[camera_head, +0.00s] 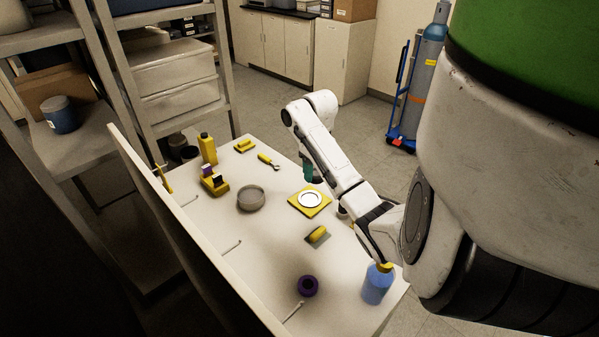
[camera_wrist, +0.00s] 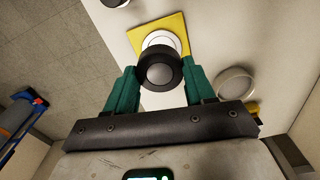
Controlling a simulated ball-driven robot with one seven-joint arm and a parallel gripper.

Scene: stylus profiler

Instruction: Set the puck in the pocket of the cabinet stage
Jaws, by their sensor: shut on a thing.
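My gripper (camera_wrist: 159,67) has two green fingers shut on the puck (camera_wrist: 160,75), a black round piece with a grey centre. A green finger also shows in the head view (camera_head: 308,171), above the table; the puck is hidden there. A square yellow plate with a white round ring on it (camera_head: 297,204) lies on the table. I take it for the stage; I see no cabinet around it. In the wrist view the plate (camera_wrist: 178,24) lies beyond the puck, which covers part of the white ring. The puck appears apart from the plate.
A round grey dish (camera_head: 251,197) is left of the plate. A yellow bottle (camera_head: 207,149) and a yellow holder (camera_head: 215,184) stand at the left. A raised panel borders the left edge.

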